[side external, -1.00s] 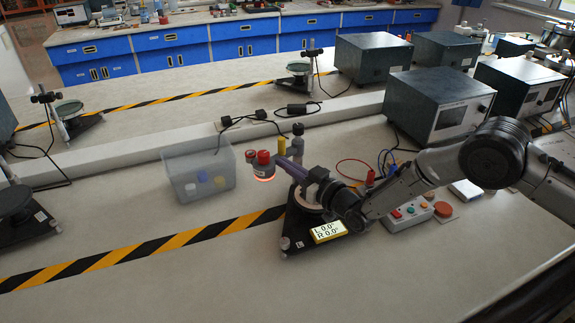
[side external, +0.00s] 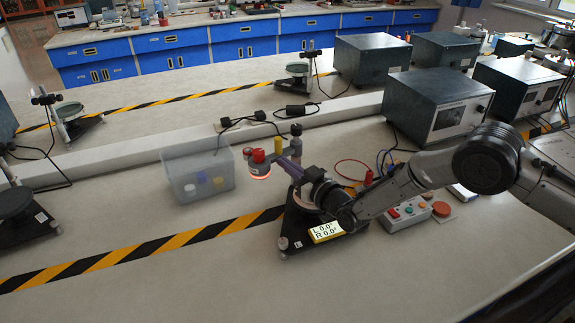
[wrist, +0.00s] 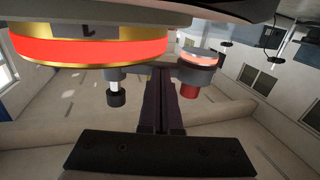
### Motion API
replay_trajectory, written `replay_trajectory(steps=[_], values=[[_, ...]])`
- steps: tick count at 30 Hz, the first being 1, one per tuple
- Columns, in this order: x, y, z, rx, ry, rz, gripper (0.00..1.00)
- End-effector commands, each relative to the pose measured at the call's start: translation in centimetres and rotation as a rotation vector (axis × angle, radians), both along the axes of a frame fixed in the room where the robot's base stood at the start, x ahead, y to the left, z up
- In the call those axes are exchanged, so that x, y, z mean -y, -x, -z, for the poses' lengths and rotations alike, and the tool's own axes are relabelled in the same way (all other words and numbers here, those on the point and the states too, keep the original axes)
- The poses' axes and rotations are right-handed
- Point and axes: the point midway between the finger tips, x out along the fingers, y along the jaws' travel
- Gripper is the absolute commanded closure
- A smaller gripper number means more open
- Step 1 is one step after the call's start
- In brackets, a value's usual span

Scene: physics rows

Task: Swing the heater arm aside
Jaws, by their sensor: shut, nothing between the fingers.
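The heater head (side external: 259,166) is a red-capped cylinder with an orange glowing underside. It sits left of the grey upright (side external: 297,146) behind the black-based stand (side external: 296,240). My gripper (side external: 284,160) reaches in from the right above the stand, its narrow fingers together and empty, tips close to the heater and upright. I cannot tell whether they touch. In the wrist view, my closed fingers (wrist: 164,95) lie between a large red-and-gold disc (wrist: 90,48) and a smaller glowing part (wrist: 199,62).
A yellow display (side external: 326,231) reading 0.0 for L and R sits at the stand's front. A clear bin (side external: 198,172) is to the left. A button box (side external: 404,214) and grey instrument (side external: 438,105) are to the right. The bench front is clear.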

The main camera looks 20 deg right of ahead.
Motion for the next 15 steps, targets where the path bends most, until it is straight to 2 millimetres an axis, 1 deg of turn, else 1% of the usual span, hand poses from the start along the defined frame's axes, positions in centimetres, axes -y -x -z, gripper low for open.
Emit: replay_trajectory(steps=[1, 2, 5, 8, 15], values=[[-2.1, -0.3, -1.2, 0.034, -0.042, -0.033, 1.0], [-2.0, -0.3, -1.1, 0.034, -0.041, -0.033, 1.0], [-1.8, 0.3, -1.1, 0.032, -0.039, -0.031, 1.0], [-1.2, 1.4, -1.1, 0.03, -0.035, -0.029, 1.0], [0.8, 5.0, -0.8, 0.015, -0.018, -0.013, 1.0]])
